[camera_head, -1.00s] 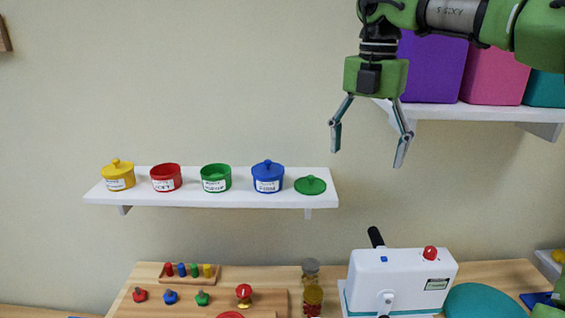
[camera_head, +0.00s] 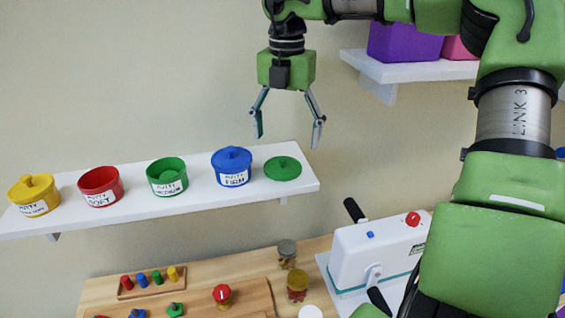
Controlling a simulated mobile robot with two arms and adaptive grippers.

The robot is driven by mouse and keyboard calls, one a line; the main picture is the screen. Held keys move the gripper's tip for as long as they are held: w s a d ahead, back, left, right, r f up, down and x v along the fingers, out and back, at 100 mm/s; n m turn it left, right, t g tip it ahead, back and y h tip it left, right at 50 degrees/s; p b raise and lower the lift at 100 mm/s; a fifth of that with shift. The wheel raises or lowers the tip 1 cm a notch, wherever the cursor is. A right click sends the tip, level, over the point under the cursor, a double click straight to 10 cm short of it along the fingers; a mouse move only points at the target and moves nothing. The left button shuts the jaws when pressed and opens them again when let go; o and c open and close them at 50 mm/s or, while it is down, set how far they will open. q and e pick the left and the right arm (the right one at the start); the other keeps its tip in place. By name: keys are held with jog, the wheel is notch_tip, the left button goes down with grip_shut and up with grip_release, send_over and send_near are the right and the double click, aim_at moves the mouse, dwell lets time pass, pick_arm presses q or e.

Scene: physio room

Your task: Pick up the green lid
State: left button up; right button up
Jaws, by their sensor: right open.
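The green lid (camera_head: 283,168) lies flat near the right end of the white wall shelf (camera_head: 130,222), right of the blue lidded putty pot (camera_head: 232,166). My right gripper (camera_head: 288,136) is open and empty, its fingers pointing down. In the picture its fingertips are just above the lid, with a gap between. The green putty pot (camera_head: 167,178) stands without a lid on the same shelf. My left gripper is not in view.
A red open pot (camera_head: 101,187) and a yellow lidded pot (camera_head: 34,195) stand further left on the shelf. An upper shelf (camera_head: 410,70) with purple and pink boxes is at upper right. A white machine (camera_head: 370,250) and two jars stand on the table below.

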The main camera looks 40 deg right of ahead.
aim_at(283, 164)
jog(key=shift+w+f, duration=0.1)
jog(key=shift+f, duration=0.2)
jog(key=shift+a+f+p, duration=0.3)
jog(key=shift+f+p, duration=0.45)
jog(key=shift+p, duration=0.05)
notch_tip(283, 164, down, 3)
jog(key=shift+f+p, duration=0.1)
jog(key=shift+p, duration=0.6)
jog(key=shift+f, duration=0.25)
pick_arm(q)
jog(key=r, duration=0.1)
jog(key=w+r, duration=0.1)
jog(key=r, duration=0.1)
pick_arm(e)
jog(key=c, duration=0.9)
